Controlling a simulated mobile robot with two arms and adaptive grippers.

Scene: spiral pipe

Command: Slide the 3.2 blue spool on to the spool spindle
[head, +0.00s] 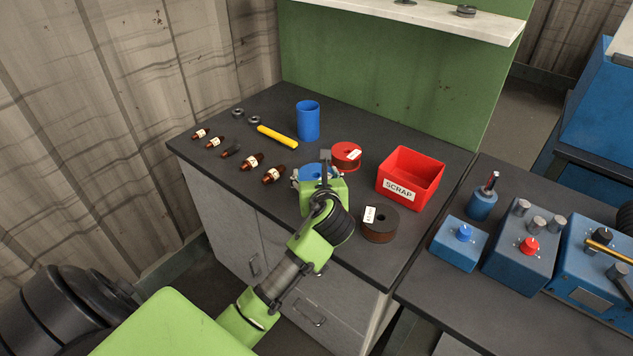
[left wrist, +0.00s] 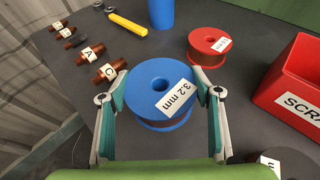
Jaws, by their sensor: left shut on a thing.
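The blue spool (left wrist: 161,90), labelled "3.2 mm", is between the two fingers of my left gripper (left wrist: 160,82), one on each side of it. I cannot pick out the spool spindle with certainty. My right gripper is not in view.
A red spool (head: 346,155) stands close behind, a dark-flanged spool (head: 379,224) close to the right. A red SCRAP bin (head: 410,174), a blue cup (head: 308,121), a yellow tool (head: 277,137) and several brown labelled fittings (head: 251,161) surround it.

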